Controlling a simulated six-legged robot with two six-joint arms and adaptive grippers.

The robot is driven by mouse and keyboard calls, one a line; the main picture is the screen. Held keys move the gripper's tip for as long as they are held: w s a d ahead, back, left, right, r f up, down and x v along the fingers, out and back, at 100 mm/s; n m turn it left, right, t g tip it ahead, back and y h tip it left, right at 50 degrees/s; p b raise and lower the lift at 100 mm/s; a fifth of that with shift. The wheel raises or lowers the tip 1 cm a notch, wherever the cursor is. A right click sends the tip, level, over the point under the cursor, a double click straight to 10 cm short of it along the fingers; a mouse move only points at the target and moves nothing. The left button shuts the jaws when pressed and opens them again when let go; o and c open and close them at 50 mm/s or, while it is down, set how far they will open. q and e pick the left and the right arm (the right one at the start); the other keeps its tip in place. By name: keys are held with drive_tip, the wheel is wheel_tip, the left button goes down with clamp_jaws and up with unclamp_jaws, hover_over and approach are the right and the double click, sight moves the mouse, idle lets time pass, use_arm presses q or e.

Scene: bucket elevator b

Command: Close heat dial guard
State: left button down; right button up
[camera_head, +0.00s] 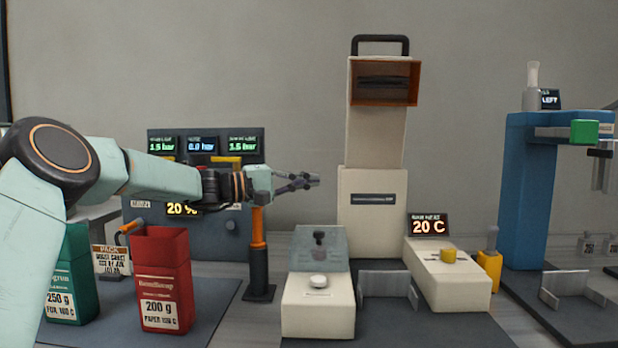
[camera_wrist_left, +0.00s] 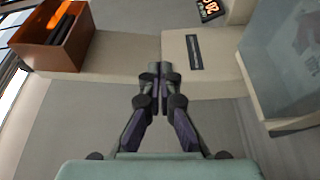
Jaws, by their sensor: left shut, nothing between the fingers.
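A clear, see-through guard panel (camera_head: 320,248) stands raised at the back of a cream box (camera_head: 318,312) with a round white knob (camera_head: 318,281) on top. A dark knob shows at the panel. A second cream box (camera_head: 447,283) carries a yellow dial (camera_head: 448,255) and a "20 C" display (camera_head: 428,226); I see no cover over this dial. My left gripper (camera_head: 308,181) is shut and empty, above the panel and left of the cream column. In the left wrist view the shut fingertips (camera_wrist_left: 160,77) point toward the column, with a clear panel (camera_wrist_left: 285,60) at right. My right gripper is out of view.
The cream column (camera_head: 372,212) with an orange-lined opening (camera_head: 385,82) stands behind the boxes. Red (camera_head: 162,280) and green (camera_head: 70,280) containers are at left. An orange-and-black post (camera_head: 259,255) stands below my left gripper. A blue stand (camera_head: 527,190) is at right.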

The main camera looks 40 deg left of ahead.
use_arm(q)
drive_tip(key=shift+w+a+f, duration=0.1)
drive_tip(key=shift+w, duration=0.05)
drive_tip(key=v, duration=0.7)
drive_tip(key=shift+s, duration=0.2)
drive_tip(key=shift+a+f, duration=0.1)
drive_tip(key=shift+a, duration=0.05)
